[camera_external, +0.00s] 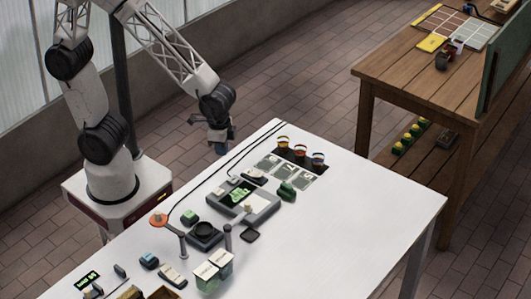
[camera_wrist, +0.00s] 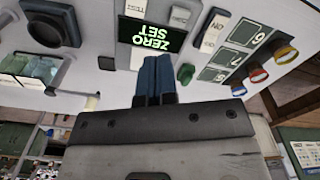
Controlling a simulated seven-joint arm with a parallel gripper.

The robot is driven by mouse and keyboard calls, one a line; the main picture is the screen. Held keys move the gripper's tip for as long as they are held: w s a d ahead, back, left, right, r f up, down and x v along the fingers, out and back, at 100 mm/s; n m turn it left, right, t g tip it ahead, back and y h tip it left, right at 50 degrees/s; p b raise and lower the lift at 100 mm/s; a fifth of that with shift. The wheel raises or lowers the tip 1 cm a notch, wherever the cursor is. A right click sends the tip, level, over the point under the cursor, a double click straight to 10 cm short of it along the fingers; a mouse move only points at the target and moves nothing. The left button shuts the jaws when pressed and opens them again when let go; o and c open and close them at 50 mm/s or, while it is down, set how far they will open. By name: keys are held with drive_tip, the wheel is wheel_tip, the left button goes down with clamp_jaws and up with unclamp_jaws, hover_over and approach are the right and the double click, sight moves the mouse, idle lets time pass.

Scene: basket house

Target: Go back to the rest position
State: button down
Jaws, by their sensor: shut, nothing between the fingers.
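My gripper (camera_external: 221,148) hangs in the air beyond the far left edge of the white table (camera_external: 371,210), fingers pointing down, apart from everything on it. In the wrist view my gripper (camera_wrist: 156,62) shows as two dark blue fingers pressed together with nothing between them. A device with a green-lit display (camera_wrist: 150,36) reading "ZERO SET" appears beyond the fingertips. No rest position is marked in either view.
A wooden table (camera_external: 400,75) stands at the back right. Open floor lies between the tables.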

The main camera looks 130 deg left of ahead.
drive_tip(key=s+d+r+m+t, duration=0.2)
drive_tip(key=s+d+r+m, duration=0.3)
drive_tip(key=s+d+r, duration=0.8)
drive_tip(key=shift+s+d+r, duration=0.4)
drive_tip(key=shift+d+r, duration=0.5)
drive_tip(key=shift+d, duration=0.3)
